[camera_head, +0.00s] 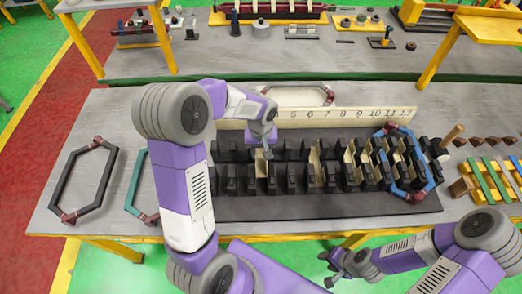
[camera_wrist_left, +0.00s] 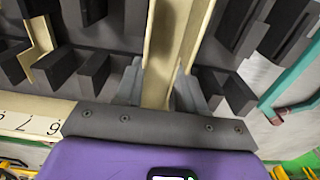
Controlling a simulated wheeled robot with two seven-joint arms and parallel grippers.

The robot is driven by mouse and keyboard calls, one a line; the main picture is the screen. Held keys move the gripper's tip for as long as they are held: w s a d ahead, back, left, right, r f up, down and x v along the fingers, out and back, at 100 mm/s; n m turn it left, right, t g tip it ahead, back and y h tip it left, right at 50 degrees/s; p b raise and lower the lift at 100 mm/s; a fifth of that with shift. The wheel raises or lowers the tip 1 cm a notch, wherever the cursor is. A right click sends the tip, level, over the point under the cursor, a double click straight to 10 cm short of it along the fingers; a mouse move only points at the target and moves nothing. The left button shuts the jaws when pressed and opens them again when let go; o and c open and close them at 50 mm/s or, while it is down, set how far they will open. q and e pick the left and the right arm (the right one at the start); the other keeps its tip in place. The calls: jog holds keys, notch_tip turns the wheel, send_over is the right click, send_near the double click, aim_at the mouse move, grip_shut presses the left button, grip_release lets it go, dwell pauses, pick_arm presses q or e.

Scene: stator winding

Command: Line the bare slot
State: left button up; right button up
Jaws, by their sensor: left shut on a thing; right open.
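The stator (camera_head: 290,180) is two rows of black teeth on a dark base, with a numbered board (camera_head: 340,114) behind it. My left gripper (camera_head: 267,148) is over the stator, left of the number 5, shut on a cream slot liner (camera_head: 262,165). In the left wrist view this liner (camera_wrist_left: 163,50) stands between the fingers (camera_wrist_left: 160,92), among black teeth. Whether it is fully seated cannot be told. Other cream liners (camera_head: 315,160) sit in slots to the right. My right gripper (camera_head: 343,268) is open and empty in front of the table edge.
A blue coil (camera_head: 429,182) lies over the stator's right end. A black coil (camera_head: 63,183) and a teal coil (camera_head: 134,183), partly behind my left arm, lie at left. Another coil (camera_head: 328,93) is behind the board. Coloured strips (camera_head: 480,178) and a wooden peg (camera_head: 452,134) are at right.

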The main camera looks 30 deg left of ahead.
aim_at(261, 162)
pick_arm(q)
jog(key=shift+f, duration=0.3)
jog(key=shift+s+d+f+b, duration=0.1)
jog(key=shift+s+f+b, duration=0.05)
jog(key=shift+f+b, duration=2.95)
jog(key=shift+f, duration=0.7)
jog(key=o, duration=0.9)
jog(key=shift+r, duration=0.15)
jog(key=shift+r+p, duration=0.45)
jog(key=shift+r, duration=0.25)
